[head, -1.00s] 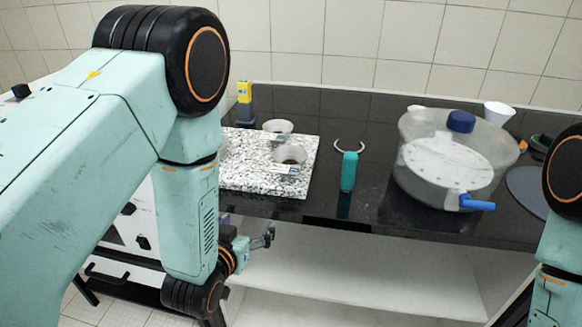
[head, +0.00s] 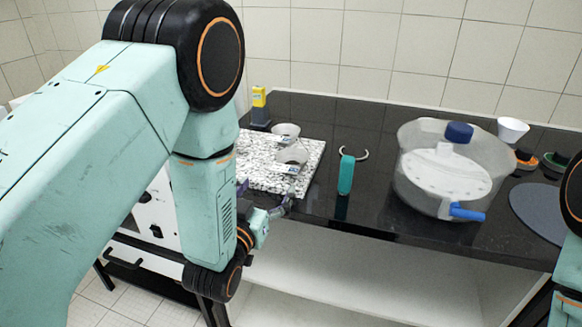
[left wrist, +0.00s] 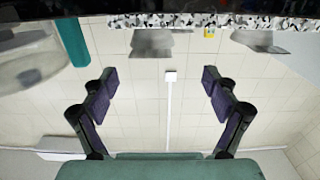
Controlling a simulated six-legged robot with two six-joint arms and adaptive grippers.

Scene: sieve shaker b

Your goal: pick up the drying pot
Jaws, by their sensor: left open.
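Two small grey metal pots, a far one (head: 285,131) and a near one (head: 292,157), stand on a black-and-white speckled slab (head: 258,178). Small labels show by them; I cannot tell which is the drying pot. The left wrist view looks upside down and shows two pots, one near the middle (left wrist: 152,42) and one at the right (left wrist: 262,40). My left gripper (head: 266,197) is at the slab's front edge, short of the near pot. In the left wrist view its fingers (left wrist: 160,78) are spread, with nothing between them. My right gripper is out of view.
A teal-handled tool (head: 346,174) lies right of the slab. Further right stand a clear vessel (head: 420,185) with a blue knob and spout, a white cup (head: 513,129) and a dark disc (head: 540,212). A yellow-topped item (head: 259,105) stands behind the slab. An open shelf (head: 370,275) lies below.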

